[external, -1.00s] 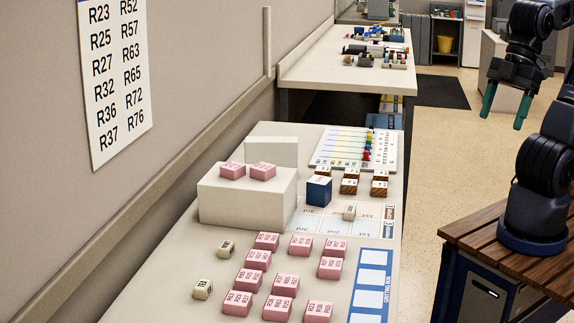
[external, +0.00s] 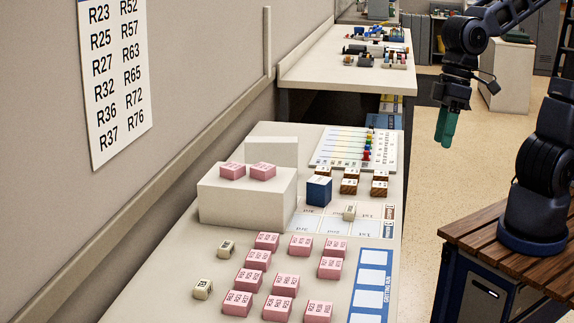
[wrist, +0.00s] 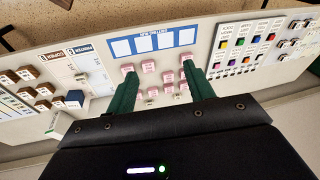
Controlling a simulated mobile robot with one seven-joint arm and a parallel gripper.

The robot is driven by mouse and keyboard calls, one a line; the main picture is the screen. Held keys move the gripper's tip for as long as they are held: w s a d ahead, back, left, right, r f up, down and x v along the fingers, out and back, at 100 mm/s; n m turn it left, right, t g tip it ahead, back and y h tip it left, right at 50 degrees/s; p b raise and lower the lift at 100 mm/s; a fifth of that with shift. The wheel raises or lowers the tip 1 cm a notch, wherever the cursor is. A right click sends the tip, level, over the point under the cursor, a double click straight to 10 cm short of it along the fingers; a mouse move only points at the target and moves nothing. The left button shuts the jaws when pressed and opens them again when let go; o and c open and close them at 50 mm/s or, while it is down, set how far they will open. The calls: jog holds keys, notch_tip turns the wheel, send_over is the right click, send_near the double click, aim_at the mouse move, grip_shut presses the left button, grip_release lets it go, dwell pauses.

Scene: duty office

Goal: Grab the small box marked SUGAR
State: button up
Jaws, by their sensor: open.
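I cannot read SUGAR on any box in these views. Several small brown boxes with white labels (external: 350,187) stand at the far right of the near table, and they show at the left of the wrist view (wrist: 27,75). A dark blue box with a pale top (external: 319,190) stands just left of them and also shows in the wrist view (wrist: 75,99). My gripper (external: 446,127) has green fingers pointing down, in the air right of the table and apart from everything. In the wrist view its fingers (wrist: 159,70) are spread, with nothing held between them.
Several pink labelled blocks (external: 285,284) lie on the near table (external: 150,295), and two sit on a white block (external: 240,200). Small cream blocks (external: 203,289) lie among them. A board with coloured pegs (external: 340,146) lies behind the brown boxes. A wall borders the left.

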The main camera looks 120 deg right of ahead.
jog(key=w+d+f+m+g, duration=0.1)
jog(key=w+d+f+m, duration=0.35)
jog(key=d+f, duration=0.2)
jog(key=m+g+h, duration=0.3)
jog(key=m+g, duration=0.2)
jog(key=m, duration=1.1)
send_near(350, 209)
jog(key=shift+n, duration=0.25)
jog(key=shift+x, duration=4.6)
jog(key=shift+c, duration=0.4)
jog(key=c, duration=1)
